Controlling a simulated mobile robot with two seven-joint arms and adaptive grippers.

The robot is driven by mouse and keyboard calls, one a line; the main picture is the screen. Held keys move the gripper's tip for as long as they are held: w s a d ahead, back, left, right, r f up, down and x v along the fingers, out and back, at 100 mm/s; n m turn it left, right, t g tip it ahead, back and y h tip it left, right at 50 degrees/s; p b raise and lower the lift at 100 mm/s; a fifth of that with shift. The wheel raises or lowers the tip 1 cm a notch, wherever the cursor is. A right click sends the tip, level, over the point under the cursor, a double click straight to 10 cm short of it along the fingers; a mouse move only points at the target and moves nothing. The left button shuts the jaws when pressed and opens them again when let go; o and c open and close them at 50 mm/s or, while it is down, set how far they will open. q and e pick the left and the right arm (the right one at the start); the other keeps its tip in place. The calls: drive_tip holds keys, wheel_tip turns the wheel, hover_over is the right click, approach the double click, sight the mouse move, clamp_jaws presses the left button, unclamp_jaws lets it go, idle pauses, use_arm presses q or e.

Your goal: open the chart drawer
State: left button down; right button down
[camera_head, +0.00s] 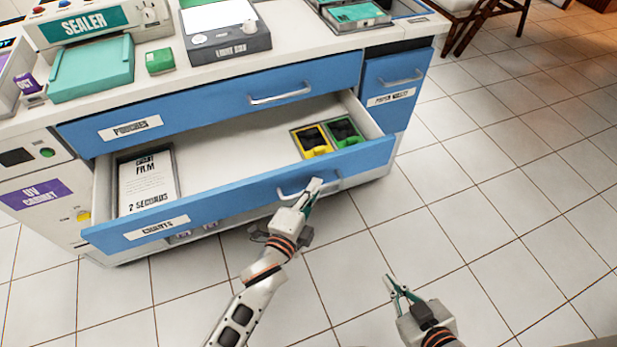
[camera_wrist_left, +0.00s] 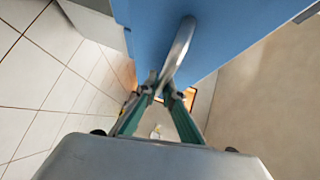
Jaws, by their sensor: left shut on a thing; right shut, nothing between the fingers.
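The blue chart drawer (camera_head: 240,193), labelled CHARTS, stands pulled well out of the cabinet, with its inside showing. Its curved metal handle (camera_head: 328,184) is on the front face. My left gripper (camera_head: 312,188) is at the handle and shut on it. In the left wrist view the handle (camera_wrist_left: 181,50) runs down between the fingertips (camera_wrist_left: 163,90). My right gripper (camera_head: 392,282) hangs over the floor to the right, apart from the cabinet, shut and empty.
The closed pouches drawer (camera_head: 215,105) is above. A sealer (camera_head: 95,25) and light box (camera_head: 228,40) stand on top. Tiled floor (camera_head: 480,220) is clear at right.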

use_arm(q)
drive_tip(key=shift+s+d, duration=0.1)
drive_tip(key=shift+s, duration=0.25)
drive_tip(key=c, duration=2.4)
unclamp_jaws()
drive_tip(key=shift+c, duration=0.2)
drive_tip(key=shift+s, duration=0.1)
drive_tip(key=v, duration=1.2)
